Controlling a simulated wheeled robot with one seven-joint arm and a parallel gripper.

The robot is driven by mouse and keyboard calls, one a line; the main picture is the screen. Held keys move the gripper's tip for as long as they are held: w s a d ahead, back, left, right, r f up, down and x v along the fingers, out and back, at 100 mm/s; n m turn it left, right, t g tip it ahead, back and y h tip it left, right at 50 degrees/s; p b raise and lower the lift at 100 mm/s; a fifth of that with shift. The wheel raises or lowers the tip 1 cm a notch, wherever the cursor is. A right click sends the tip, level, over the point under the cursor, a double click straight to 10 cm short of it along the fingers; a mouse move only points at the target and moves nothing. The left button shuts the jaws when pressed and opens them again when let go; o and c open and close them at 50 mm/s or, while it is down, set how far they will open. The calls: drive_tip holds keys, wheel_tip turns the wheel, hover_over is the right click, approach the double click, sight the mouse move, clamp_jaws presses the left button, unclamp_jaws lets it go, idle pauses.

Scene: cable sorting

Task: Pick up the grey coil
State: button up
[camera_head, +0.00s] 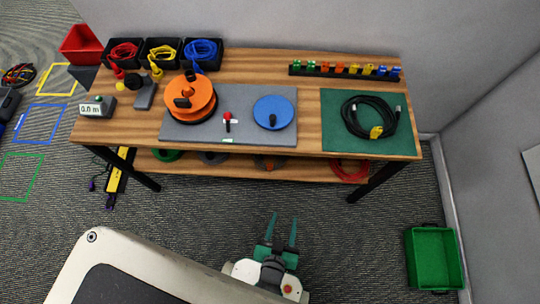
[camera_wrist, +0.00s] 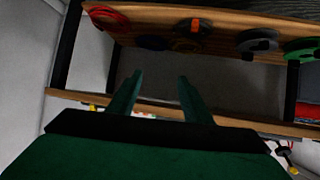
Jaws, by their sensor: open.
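The grey coil (camera_head: 212,159) lies on the bench's lower shelf, second from the left in the head view and partly hidden by the tabletop. In the wrist view, which appears turned over, the grey coil (camera_wrist: 257,45) is at the upper right beside the green coil. My gripper (camera_head: 284,225) is open and empty in front of the bench, apart from the shelf and to the right of the grey coil in the head view. Its two fingers (camera_wrist: 160,82) point toward the bench in the wrist view, with nothing between them.
On the lower shelf (camera_head: 310,172) also lie a green coil (camera_head: 166,155), a dark coil (camera_head: 268,162) and a red coil (camera_head: 348,170). The tabletop (camera_head: 310,140) overhangs them. Bench legs (camera_head: 375,184) stand at both ends. A green crate (camera_head: 433,258) is on the floor at right.

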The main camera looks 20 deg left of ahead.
drive_tip(key=w+a+f+n+g, duration=0.1)
drive_tip(key=w+a+f+g, duration=0.1)
drive_tip(key=w+f, duration=0.35)
drive_tip(key=w+a+f+n+g, duration=0.1)
drive_tip(key=w+a+f+g, duration=0.1)
drive_tip(key=f, duration=0.7)
drive_tip(key=n+g, duration=0.1)
drive_tip(key=g, duration=0.3)
approach(270, 164)
drive_tip(key=shift+y, duration=0.4)
drive_tip(key=x, duration=0.5)
drive_tip(key=shift+w+f, duration=0.25)
drive_tip(key=shift+w, duration=0.15)
drive_tip(key=shift+f, duration=0.65)
drive_tip(key=shift+x, duration=0.9)
drive_tip(key=shift+c, duration=0.3)
clamp_jaws()
